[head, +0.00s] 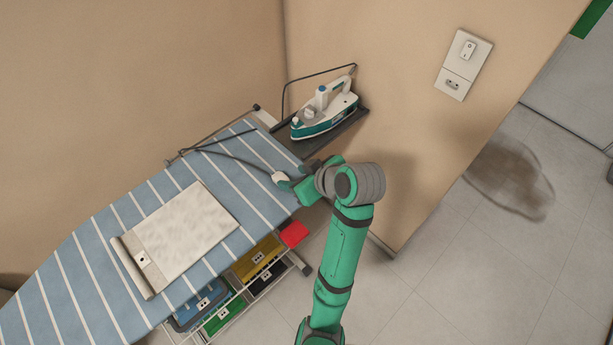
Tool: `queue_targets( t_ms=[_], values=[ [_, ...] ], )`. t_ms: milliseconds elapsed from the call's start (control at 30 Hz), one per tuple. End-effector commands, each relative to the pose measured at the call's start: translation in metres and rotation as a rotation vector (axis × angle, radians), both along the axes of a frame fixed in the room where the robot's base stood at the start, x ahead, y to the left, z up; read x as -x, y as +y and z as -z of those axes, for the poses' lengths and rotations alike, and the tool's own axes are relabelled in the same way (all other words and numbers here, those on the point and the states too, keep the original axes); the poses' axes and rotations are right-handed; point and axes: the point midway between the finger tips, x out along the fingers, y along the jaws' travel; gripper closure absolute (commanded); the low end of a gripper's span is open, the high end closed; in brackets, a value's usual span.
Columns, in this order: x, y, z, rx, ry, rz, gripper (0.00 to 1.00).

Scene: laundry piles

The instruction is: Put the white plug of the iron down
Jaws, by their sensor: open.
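The white plug (279,177) is at the right edge of the blue striped ironing board (85,245), right at the tip of my gripper (288,184). My gripper is open beside the plug; whether it touches the plug is too small to tell. A dark cord (228,156) runs from the plug back over the board. The teal and white iron (325,112) stands on a dark rest (345,127) at the board's far end.
A partly rolled pale cloth (190,230) lies on the board. Coloured bins, one yellow (255,258), sit on a rack below. A wall socket and switch plate (463,64) is at the upper right. Tiled floor on the right is open, with a dark stain (508,178).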

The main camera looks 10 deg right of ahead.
Motion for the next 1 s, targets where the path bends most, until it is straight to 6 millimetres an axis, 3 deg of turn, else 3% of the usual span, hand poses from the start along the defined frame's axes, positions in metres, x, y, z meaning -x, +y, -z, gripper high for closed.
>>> queue_targets(
  t_ms=[67, 1000],
  values=[
    [0.009, -0.006, -0.014, 0.001, -0.006, -0.001, 0.53],
    [0.029, -0.024, -0.039, 0.0, -0.005, 0.004, 0.53]
  ],
)
